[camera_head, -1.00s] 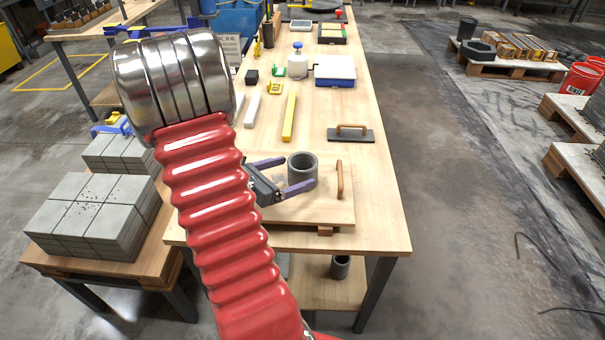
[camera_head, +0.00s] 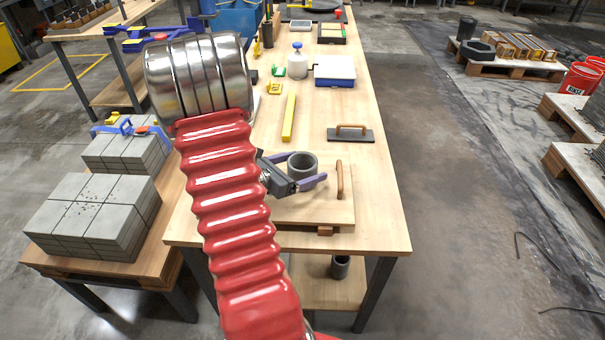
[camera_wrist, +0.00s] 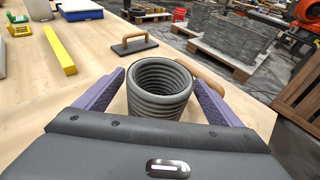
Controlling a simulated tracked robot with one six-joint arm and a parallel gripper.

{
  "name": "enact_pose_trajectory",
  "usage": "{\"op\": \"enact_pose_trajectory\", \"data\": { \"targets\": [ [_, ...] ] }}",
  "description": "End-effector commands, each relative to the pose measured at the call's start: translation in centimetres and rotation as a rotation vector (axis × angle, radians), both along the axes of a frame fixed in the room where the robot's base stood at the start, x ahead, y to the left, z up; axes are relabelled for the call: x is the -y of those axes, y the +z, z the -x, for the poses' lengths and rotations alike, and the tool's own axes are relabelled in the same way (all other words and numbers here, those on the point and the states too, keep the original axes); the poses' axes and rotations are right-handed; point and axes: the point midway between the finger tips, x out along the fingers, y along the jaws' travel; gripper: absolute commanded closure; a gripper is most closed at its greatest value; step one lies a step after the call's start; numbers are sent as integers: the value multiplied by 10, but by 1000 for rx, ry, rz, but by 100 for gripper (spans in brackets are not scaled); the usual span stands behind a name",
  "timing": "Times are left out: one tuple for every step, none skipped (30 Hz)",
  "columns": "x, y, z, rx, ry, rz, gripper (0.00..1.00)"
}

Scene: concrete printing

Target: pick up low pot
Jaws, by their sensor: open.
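The low pot is a grey, ribbed, open-topped cylinder (camera_head: 302,163) standing upright on a wooden board (camera_head: 318,208) near the front of the workbench. My gripper (camera_head: 300,170) is open, with its purple fingers reaching on either side of the pot. In the wrist view the pot (camera_wrist: 158,90) sits between the two fingers of my gripper (camera_wrist: 160,88). Gaps show at its sides, more clearly on the left, and no firm contact is visible. The lower part of the pot is hidden behind the gripper body in the wrist view.
A wooden handle (camera_head: 340,180) stands close to the pot's right, on the board. Behind lie a float trowel (camera_head: 350,134), a yellow bar (camera_head: 289,118) and a blue-white scale (camera_head: 334,70). Grey block stacks (camera_head: 88,212) stand left. Another dark cylinder (camera_head: 340,266) is on the lower shelf.

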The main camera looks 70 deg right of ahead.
Motion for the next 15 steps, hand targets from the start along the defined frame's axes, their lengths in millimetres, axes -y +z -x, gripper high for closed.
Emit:
{"op": "enact_pose_trajectory", "data": {
  "targets": [
    [0, 0, 0, 0, 0, 0, 11],
    [0, 0, 0, 0, 0, 0, 11],
    [0, 0, 0, 0, 0, 0, 11],
    [0, 0, 0, 0, 0, 0, 12],
    [0, 0, 0, 0, 0, 0, 14],
    [0, 0, 0, 0, 0, 0, 17],
    [0, 0, 0, 0, 0, 0, 19],
    [0, 0, 0, 0, 0, 0, 21],
    [0, 0, 0, 0, 0, 0, 24],
    [0, 0, 0, 0, 0, 0, 26],
    [0, 0, 0, 0, 0, 0, 28],
    [0, 0, 0, 0, 0, 0, 31],
    [0, 0, 0, 0, 0, 0, 33],
    [0, 0, 0, 0, 0, 0, 35],
    [0, 0, 0, 0, 0, 0, 38]
  ]
}}
